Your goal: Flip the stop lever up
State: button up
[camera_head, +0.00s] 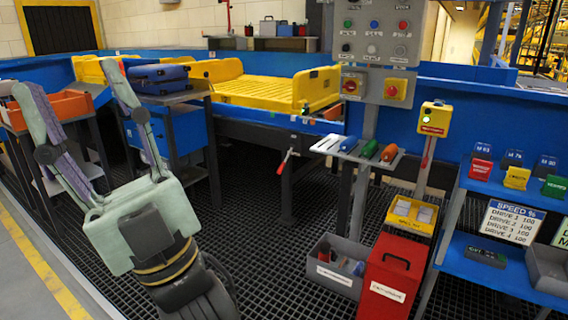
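My gripper (66,78) is at the left of the view, pointing up and away, with its two pale green fingers spread wide and nothing between them. A small lever with a red handle (283,165) is on the front of the conveyor frame, near the middle of the view. Its red end points down and to the left. It looks like the stop lever, but no label on it is readable. My gripper is well to the left of it and apart from it. The yellow tray (268,91) lies on the conveyor behind the lever.
A grey control panel (376,50) with buttons and knobs stands right of the lever, above a tool shelf (345,152). A red bin (390,280) and grey box (335,268) stand below. A blue cabinet (188,133) is behind my gripper. The grated floor (255,235) between is clear.

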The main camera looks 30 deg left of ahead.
aim_at(282, 165)
jog(key=i+j, duration=0.25)
jog(key=j, duration=0.2)
jog(key=i+j, duration=0.25)
jog(key=j, duration=0.15)
jog(key=i+j, duration=0.25)
jog(key=j, duration=0.2)
jog(key=i+j, duration=0.25)
jog(key=j, duration=0.15)
jog(key=i+j, duration=0.25)
jog(key=j, duration=0.2)
jog(key=i+j, duration=0.2)
jog(key=j, duration=0.2)
jog(key=i+j, duration=0.15)
jog(key=i, duration=0.45)
jog(key=u, duration=0.05)
